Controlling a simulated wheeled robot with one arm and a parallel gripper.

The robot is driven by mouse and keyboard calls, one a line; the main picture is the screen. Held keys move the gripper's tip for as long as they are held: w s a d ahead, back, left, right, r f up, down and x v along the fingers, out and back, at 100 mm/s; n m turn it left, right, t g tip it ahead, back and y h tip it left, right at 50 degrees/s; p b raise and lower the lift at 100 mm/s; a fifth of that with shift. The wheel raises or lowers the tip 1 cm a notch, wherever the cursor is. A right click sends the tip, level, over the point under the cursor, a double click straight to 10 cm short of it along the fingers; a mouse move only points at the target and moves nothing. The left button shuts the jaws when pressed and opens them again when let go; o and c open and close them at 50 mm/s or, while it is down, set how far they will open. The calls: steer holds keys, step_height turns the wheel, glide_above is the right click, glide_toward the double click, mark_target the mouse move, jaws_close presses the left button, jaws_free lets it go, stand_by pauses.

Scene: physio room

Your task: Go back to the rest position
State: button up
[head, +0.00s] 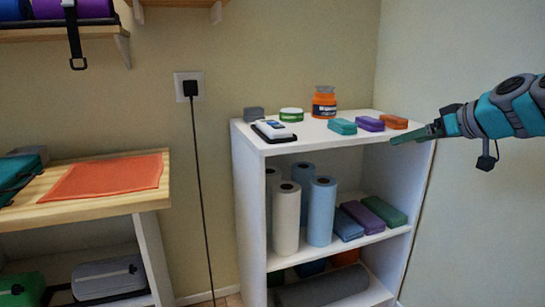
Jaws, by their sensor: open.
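My gripper (412,136) reaches in from the right side of the head view. It is level with the top of the white shelf unit (262,150), in front of its right edge as seen in the picture. The jaws look seen from the side and the gap between them is hard to make out. Nothing shows between the fingers. The orange block (394,122), the purple block (370,124) and the teal block (342,126) lie in a row on the top, left of the fingertips.
The shelf top also bears an orange jar (324,102), a green-and-white tin (291,114), a grey block (254,114) and a device on a dark tray (273,131). Rolls (287,215) stand below. A wooden table (150,196) with a red cloth (105,177) is at left.

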steer(key=s+a+f+g, duration=0.3)
steer(key=s+a+f, duration=0.35)
steer(key=a, duration=0.25)
steer(key=s+a+f+g, duration=0.3)
steer(key=s+a+f, duration=0.3)
steer(key=a+f, duration=0.25)
steer(key=s+f+m+g+h, duration=0.1)
steer(key=s+f+g, duration=0.1)
steer(key=s+f, duration=0.3)
steer(key=s+f+m+g+h, duration=0.1)
steer(key=s+f, duration=0.5)
steer(key=s, duration=0.6)
steer(key=s+f+m+g+h+p, duration=0.1)
steer(key=s+f+m+g+h, duration=0.1)
steer(key=s+f, duration=0.3)
steer(key=s+g+h, duration=0.1)
steer(key=s, duration=0.3)
steer(key=shift+s+d+f+g, duration=0.15)
steer(key=shift+s+f+g, duration=0.15)
steer(key=shift+s, duration=0.05)
